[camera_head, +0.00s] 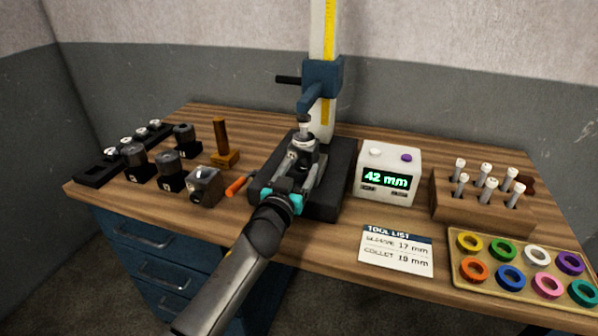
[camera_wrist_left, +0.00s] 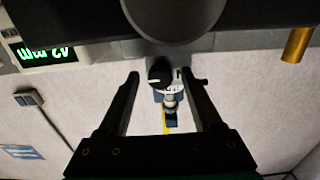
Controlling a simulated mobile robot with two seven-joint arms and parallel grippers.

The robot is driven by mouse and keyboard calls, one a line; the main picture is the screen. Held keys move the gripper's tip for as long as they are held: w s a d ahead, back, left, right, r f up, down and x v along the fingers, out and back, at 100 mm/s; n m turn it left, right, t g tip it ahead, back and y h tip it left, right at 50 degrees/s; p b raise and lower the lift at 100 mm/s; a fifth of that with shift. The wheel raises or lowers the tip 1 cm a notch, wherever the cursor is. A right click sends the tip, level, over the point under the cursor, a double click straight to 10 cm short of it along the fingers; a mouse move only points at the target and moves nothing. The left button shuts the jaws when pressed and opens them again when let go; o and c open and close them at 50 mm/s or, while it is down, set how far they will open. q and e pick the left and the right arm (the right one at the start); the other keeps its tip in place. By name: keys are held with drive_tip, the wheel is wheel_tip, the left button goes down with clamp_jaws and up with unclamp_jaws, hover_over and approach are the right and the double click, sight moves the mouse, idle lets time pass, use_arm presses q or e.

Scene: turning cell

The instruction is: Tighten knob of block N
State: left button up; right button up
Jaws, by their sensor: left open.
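My left gripper (camera_head: 308,158) reaches over the black base plate (camera_head: 326,206) of the measuring stand, with its fingers open around or just beside a grey holder with a light top (camera_head: 303,142); the exact contact is hidden. In the left wrist view the open fingers (camera_wrist_left: 160,80) have a dark round knob with a white mark (camera_wrist_left: 158,74) between them, with no clear grip on it. Several dark blocks stand at the left, among them one with a metallic top (camera_head: 204,186). Their letters are too small to read, so I cannot tell which is block N.
The stand's tall column (camera_head: 322,40) carries a blue slider (camera_head: 322,77). A white display box (camera_head: 388,172) reads 42 mm. A wooden tool rack (camera_head: 482,207), a tray of coloured rings (camera_head: 462,288) and a tool list card (camera_head: 396,252) lie right. An orange-handled tool (camera_head: 236,186) lies left of the stand.

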use_arm(q)
drive_tip(key=shift+c, duration=0.2)
clamp_jaws()
idle(0.4)
